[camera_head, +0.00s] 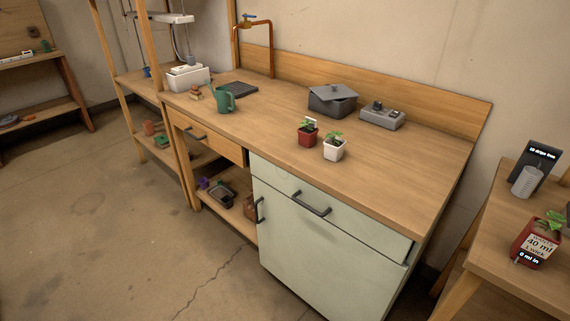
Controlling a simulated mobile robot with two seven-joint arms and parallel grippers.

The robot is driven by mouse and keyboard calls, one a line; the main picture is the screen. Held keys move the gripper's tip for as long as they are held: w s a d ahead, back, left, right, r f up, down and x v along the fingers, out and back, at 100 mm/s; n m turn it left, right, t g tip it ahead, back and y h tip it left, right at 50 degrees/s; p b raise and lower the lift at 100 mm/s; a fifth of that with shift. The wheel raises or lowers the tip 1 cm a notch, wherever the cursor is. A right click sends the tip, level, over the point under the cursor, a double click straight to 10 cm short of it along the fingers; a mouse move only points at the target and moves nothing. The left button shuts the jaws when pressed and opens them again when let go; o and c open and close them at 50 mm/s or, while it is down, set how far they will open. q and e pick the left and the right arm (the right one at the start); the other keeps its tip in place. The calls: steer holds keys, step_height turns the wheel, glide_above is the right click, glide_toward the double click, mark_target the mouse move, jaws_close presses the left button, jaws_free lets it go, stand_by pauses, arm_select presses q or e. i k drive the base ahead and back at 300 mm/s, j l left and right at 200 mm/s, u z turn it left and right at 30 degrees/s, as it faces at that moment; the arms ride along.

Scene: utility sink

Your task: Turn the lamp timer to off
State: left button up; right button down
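A grey box with small raised controls on top (382,116) sits at the back right of the wooden bench. It may be the lamp timer, but its markings are too small to read. A flat white lamp-like panel on a stand (166,17) is at the upper left, above the left shelf unit. A white box (188,78) stands below it, and I cannot tell what it is. Neither of my grippers is in view.
Two potted plants, red (308,136) and white (333,151), stand before a lidded grey box (333,99). A green watering can (226,101) and copper tap (258,40) are further left. A side table (505,275) is at right. The bench's front right is clear.

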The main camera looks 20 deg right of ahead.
mark_target(376, 106)
steer(key=k+l+z, duration=0.4)
steer(key=l+z, duration=0.15)
steer(key=z, duration=0.65)
steer(key=i+j+z, duration=0.1)
steer(key=j+z, duration=1.1)
steer(key=j, duration=0.75)
steer(key=k+j+z, duration=0.1)
steer(key=j, duration=0.35)
